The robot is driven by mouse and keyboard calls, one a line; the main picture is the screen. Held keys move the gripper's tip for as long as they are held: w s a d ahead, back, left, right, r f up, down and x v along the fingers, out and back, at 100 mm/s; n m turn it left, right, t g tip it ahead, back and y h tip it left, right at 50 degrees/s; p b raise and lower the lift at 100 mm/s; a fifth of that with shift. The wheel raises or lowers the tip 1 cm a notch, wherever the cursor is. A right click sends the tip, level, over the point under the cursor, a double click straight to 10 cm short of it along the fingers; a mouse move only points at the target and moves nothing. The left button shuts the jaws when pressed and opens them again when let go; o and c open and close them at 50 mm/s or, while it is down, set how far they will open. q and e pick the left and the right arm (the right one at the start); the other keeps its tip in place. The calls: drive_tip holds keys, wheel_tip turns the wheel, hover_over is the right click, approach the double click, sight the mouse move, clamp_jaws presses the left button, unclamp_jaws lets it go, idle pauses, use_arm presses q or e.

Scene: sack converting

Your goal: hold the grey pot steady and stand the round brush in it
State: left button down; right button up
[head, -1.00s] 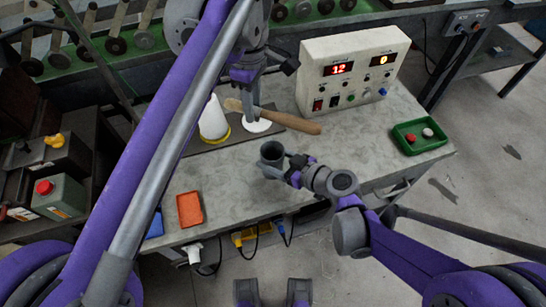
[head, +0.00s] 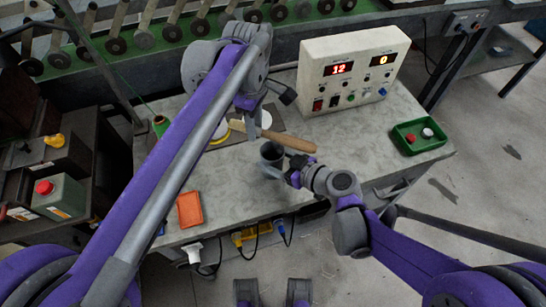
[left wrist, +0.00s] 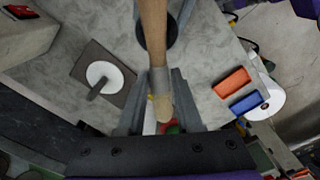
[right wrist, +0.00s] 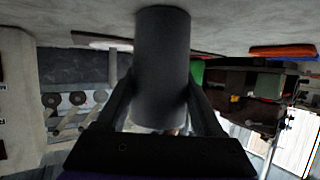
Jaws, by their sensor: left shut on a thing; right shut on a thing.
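The round brush (head: 288,140) has a long wooden handle and a metal ferrule (left wrist: 158,80) with pale bristles. My left gripper (head: 254,130) is shut on it near the ferrule. In the head view the brush slants, its handle reaching right over the table, by the pot. The grey pot (head: 271,152) stands upright on the table near its front edge. In the left wrist view its dark round mouth (left wrist: 169,30) lies behind the handle. My right gripper (head: 286,172) is shut on the pot from the front right; its fingers flank the pot (right wrist: 162,65) in the right wrist view.
A white disc (left wrist: 103,75) with a grey handle lies on a dark mat (left wrist: 84,64). A control box (head: 352,70) stands behind right. A green tray (head: 418,136) is at the right; an orange tray (head: 190,209) is at the left front. The table between is clear.

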use_arm(q)
drive_tip(key=c, duration=1)
unclamp_jaws()
drive_tip(key=shift+f, duration=0.3)
drive_tip(key=o, duration=0.5)
drive_tip(key=shift+r, duration=0.1)
wheel_tip(320, 180, up, 12)
